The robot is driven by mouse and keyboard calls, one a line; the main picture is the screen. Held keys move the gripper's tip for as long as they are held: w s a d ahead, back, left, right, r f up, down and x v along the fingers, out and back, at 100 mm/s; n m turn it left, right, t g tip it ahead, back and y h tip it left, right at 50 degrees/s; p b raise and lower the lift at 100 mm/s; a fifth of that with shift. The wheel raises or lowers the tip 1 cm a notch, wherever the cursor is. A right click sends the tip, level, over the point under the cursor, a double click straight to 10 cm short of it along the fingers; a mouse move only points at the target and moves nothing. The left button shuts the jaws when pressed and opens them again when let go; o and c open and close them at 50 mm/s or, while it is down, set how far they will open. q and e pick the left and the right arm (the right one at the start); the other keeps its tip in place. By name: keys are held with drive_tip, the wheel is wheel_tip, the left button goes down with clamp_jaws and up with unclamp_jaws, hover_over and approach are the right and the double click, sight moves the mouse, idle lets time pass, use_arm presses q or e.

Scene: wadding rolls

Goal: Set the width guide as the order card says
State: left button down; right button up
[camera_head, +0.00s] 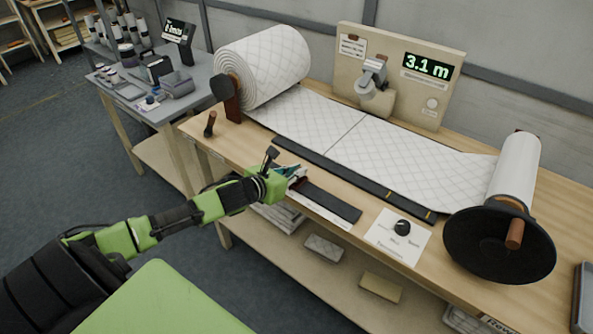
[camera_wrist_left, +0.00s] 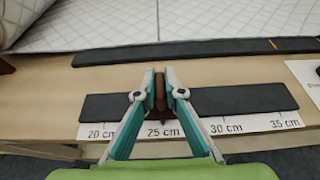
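The width guide (camera_wrist_left: 160,92) is a small brown upright piece on a dark rail (camera_wrist_left: 240,99), with a pointer over the 25 cm mark of the white scale (camera_wrist_left: 205,127). My left gripper (camera_wrist_left: 160,75) has its teal fingers closed on either side of it. In the head view the left gripper (camera_head: 297,173) is at the left part of the rail (camera_head: 330,203), mostly hiding the guide. A small card (camera_head: 352,46) on the back panel may be the order card; its text is too small to read. My right gripper is not in view.
A quilted wadding sheet (camera_head: 380,155) runs from the large roll (camera_head: 262,62) to the take-up roll (camera_head: 515,165) with a black disc and crank. A display (camera_head: 427,66) reads 3.1 m.

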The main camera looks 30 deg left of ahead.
sight(321, 196)
use_arm(q)
drive_tip(key=d, duration=0.3)
drive_tip(key=d+p, duration=0.1)
drive_tip(key=d, duration=0.2)
drive_tip(key=d+p, duration=0.1)
drive_tip(key=d, duration=0.2)
drive_tip(key=shift+s, duration=0.4)
drive_tip(key=c, duration=2.1)
unclamp_jaws()
drive_tip(key=shift+c, duration=0.2)
drive_tip(key=shift+s, duration=0.1)
drive_tip(key=v, duration=1.1)
drive_tip(key=shift+s+r, duration=0.15)
drive_tip(key=shift+s, duration=0.2)
